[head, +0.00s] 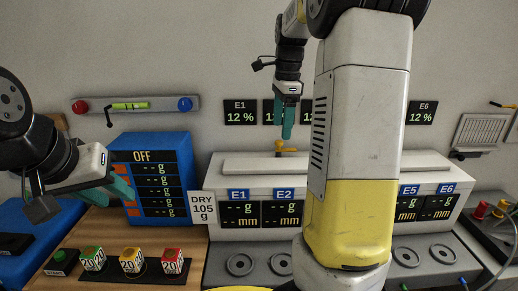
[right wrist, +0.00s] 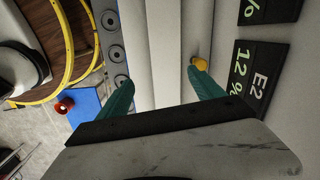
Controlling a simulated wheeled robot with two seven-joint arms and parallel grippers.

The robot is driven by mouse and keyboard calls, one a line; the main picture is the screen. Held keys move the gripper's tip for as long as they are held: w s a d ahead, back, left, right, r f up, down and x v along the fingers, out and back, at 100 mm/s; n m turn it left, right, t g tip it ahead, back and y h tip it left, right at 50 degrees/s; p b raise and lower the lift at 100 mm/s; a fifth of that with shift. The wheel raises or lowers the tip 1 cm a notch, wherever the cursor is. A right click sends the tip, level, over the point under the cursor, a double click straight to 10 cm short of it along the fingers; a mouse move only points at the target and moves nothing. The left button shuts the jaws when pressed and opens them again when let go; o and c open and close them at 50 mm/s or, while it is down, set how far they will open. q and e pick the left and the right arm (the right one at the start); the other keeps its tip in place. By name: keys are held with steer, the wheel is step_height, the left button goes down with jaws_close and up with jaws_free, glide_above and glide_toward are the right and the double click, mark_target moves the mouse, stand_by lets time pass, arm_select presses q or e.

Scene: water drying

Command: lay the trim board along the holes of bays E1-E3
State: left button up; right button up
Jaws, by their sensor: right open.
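A long pale strip (head: 262,165), which looks like the trim board, lies along the top of the white bay unit (head: 212,178) behind the E1 and E2 displays. Bay E3 is hidden.
Round wells (head: 240,264) line the grey ledge in front of the bays. Green, yellow and red cubes (head: 131,260) sit on a dark strip. Percentage displays (head: 240,112) hang on the wall.

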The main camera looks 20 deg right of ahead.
steer(key=s+a+n+t, duration=0.2)
steer(key=s+a+n, duration=0.2)
steer(key=s+n, duration=0.2)
steer(key=s+a+f+n+t+y, duration=0.1)
steer(key=s+a+n, duration=0.3)
steer(key=s+n, duration=0.3)
steer(key=s+a+n+t, duration=0.2)
steer(key=s+a+n, duration=0.1)
steer(key=s+n, duration=0.3)
steer(key=shift+s+a+f+n+t+y, duration=0.15)
steer(key=shift+s+a+n+t+y, duration=0.2)
steer(key=shift+s, duration=0.8)
